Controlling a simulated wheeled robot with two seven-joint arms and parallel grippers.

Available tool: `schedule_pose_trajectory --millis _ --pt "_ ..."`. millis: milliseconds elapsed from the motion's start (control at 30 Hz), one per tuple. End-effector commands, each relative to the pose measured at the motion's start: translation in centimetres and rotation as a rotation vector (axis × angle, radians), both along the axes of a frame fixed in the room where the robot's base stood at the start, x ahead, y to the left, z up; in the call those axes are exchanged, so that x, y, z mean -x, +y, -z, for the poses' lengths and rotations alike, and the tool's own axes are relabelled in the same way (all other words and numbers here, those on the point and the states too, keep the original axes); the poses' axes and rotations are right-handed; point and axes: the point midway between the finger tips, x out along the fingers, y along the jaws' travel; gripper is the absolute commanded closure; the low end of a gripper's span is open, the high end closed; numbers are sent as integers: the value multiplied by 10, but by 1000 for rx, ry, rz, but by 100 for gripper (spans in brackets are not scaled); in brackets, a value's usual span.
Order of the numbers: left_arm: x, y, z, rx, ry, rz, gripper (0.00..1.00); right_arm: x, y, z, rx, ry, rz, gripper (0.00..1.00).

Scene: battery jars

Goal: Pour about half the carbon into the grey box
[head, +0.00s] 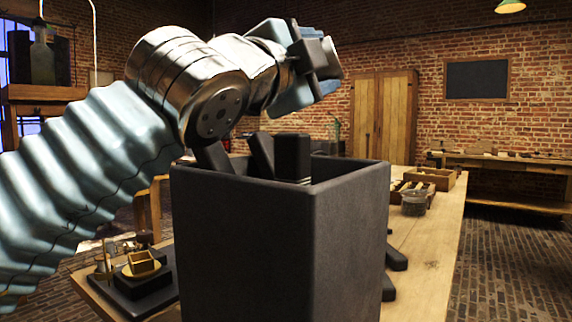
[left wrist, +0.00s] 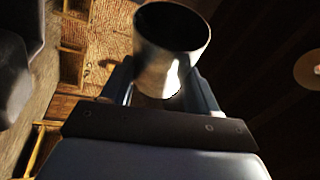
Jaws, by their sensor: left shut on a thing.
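The grey box (head: 280,245) stands open-topped in the near middle of the head view. Several dark bars (head: 262,154) stick up out of it; I cannot tell whether they are carbon. My left gripper (head: 305,75) is above the box, toward its right half. It is shut on a metal cup (left wrist: 168,75), clear in the left wrist view and mostly hidden in the head view. The room is turned sideways in the left wrist view, so the cup is strongly tilted. Its inside is dark and I cannot make out any carbon. My right gripper is not in view.
More dark bars (head: 397,261) lie on the wooden table (head: 440,240) right of the box. A glass jar (head: 415,203) and a wooden tray (head: 432,178) stand farther back. A small brass dish (head: 142,264) sits on a black base at left.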

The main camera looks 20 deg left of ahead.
Motion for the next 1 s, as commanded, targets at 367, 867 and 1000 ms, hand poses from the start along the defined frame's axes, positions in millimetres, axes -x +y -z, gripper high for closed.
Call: schedule_pose_trajectory --millis 367,867,1000 --pt "0 1 -1 23 0 1 83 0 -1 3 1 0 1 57" --pt "0 2 -2 53 -1 1 83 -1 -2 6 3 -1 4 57" --pt "0 2 -2 62 0 1 83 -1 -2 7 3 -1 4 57"
